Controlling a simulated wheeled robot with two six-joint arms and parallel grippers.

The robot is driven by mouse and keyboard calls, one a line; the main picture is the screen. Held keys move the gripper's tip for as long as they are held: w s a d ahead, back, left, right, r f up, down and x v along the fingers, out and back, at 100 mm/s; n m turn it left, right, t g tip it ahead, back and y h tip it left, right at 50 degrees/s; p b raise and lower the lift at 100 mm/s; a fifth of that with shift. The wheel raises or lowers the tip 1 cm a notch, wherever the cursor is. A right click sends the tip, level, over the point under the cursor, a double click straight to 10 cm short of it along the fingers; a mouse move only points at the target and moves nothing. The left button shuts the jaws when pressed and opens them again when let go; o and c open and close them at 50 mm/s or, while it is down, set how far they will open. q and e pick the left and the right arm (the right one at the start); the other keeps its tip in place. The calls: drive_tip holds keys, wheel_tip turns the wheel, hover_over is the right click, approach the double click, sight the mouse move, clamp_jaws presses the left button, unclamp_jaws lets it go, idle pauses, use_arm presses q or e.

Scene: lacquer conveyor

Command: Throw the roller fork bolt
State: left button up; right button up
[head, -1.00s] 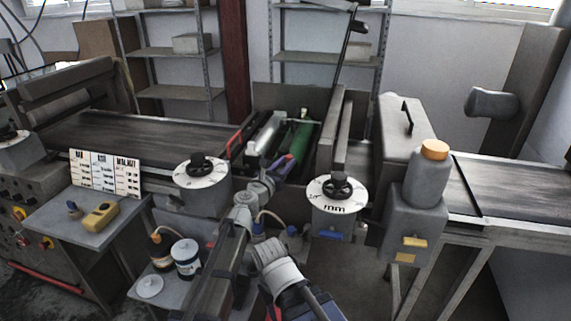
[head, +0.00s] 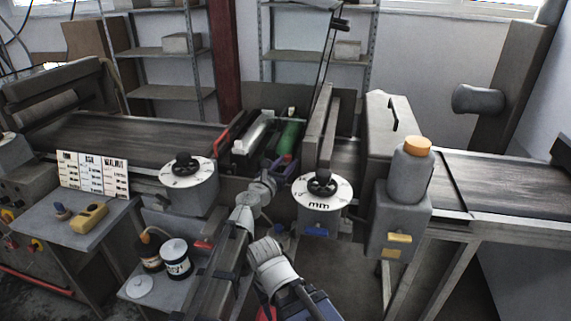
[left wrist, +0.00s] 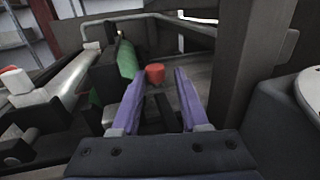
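A small red knob (left wrist: 155,73), which may be the roller fork bolt, shows in the left wrist view in the dark bay between the rollers and the upright plate. My left gripper (left wrist: 159,76) has purple fingers spread apart, with the knob ahead between their tips as seen from the wrist. I cannot tell whether the fingers touch it. In the head view my left gripper (head: 284,164) is at the near end of the green roller (head: 290,135), and the fingers mostly hide the knob. The bolt's shaft and fork are not clear. My right gripper is not in view.
A dark upright plate (head: 318,130) and a dial (head: 322,188) stand right of the gripper. Another dial (head: 186,170) stands to the left. A pale roller (head: 254,131) lies beside the green one.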

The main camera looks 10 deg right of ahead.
use_arm(q)
drive_tip(key=v, duration=0.7)
drive_tip(key=shift+s+a, duration=0.2)
drive_tip(key=shift+s, duration=0.15)
